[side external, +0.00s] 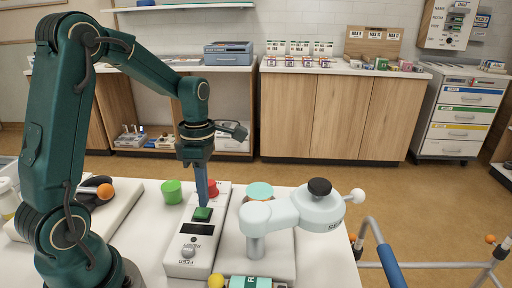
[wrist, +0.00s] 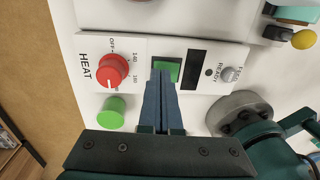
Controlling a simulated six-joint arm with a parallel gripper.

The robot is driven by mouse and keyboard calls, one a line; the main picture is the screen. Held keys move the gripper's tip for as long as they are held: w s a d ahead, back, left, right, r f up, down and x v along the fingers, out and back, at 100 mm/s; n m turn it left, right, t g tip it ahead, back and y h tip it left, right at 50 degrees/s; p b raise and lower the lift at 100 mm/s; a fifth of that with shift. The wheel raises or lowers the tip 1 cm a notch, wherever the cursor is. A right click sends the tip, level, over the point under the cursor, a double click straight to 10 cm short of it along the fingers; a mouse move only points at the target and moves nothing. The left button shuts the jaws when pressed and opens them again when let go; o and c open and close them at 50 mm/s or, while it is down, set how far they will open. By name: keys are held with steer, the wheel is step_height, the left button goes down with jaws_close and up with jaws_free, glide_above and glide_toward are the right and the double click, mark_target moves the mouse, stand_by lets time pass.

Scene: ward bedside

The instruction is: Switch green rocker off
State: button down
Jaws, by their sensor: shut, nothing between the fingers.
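The green rocker (side external: 203,214) sits on a white control panel (side external: 188,258) on the table. In the wrist view the green rocker (wrist: 167,67) is partly hidden by my fingertips. My gripper (side external: 203,203) points down over the rocker, with its blue fingers shut and nothing between them. In the wrist view my gripper (wrist: 161,75) has its tips at the rocker's near edge. I cannot tell whether they touch it, or which way the rocker is tipped.
A dark display (wrist: 200,70) adjoins the rocker. A pale device with a black knob (side external: 319,187) stands to the right. A bed rail (side external: 385,262) is beyond the table.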

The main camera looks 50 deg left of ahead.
step_height(320, 180, up, 16)
steer(key=d+m+t, duration=0.2)
steer(key=s+d+f+m+t, duration=0.2)
steer(key=s+d+f+m, duration=0.1)
steer(key=m, duration=0.9)
steer(key=s+d+f+m+t, duration=0.2)
steer(key=s+d+f+m, duration=0.1)
steer(key=m, duration=1)
steer(key=shift+s+d+f+y, duration=0.4)
steer(key=shift+s+d, duration=0.25)
steer(key=shift+s, duration=0.55)
